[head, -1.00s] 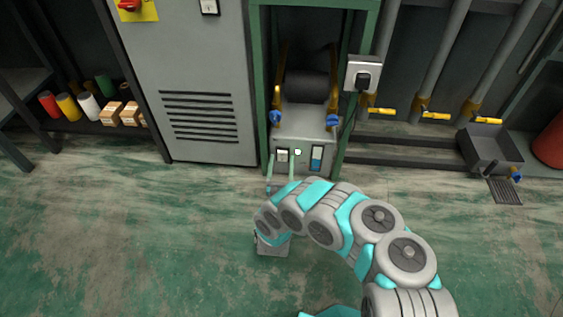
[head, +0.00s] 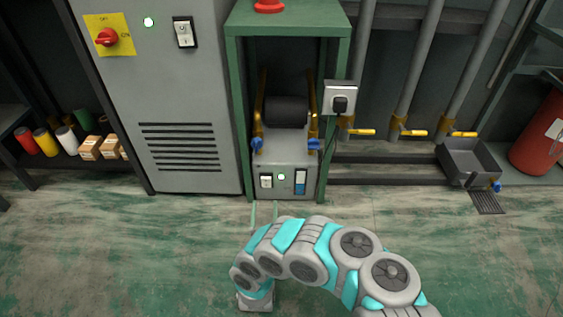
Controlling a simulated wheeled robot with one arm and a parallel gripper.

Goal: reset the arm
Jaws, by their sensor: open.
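My arm (head: 320,250) reaches in from the lower right and bends toward the lower middle. My gripper (head: 264,208) shows as two thin pale green fingers, apart and with nothing seen between them. The fingers are just below and in front of the recharge unit (head: 284,160), apart from it in the picture. The unit is a grey box with a dark cylinder (head: 287,111) on it, inside a green frame (head: 237,110). Its front has a white switch (head: 266,181), a lit green lamp (head: 281,177) and a blue gauge (head: 300,182). Blue valve handles (head: 257,143) sit on both sides.
A grey cabinet (head: 165,100) with a red rotary switch (head: 107,37) stands left. A socket with a plug (head: 340,98) is right of the frame. Pipes with yellow handles (head: 408,131), a dark basin (head: 470,160) and a red tank (head: 540,135) are right. The green floor (head: 130,260) is clear.

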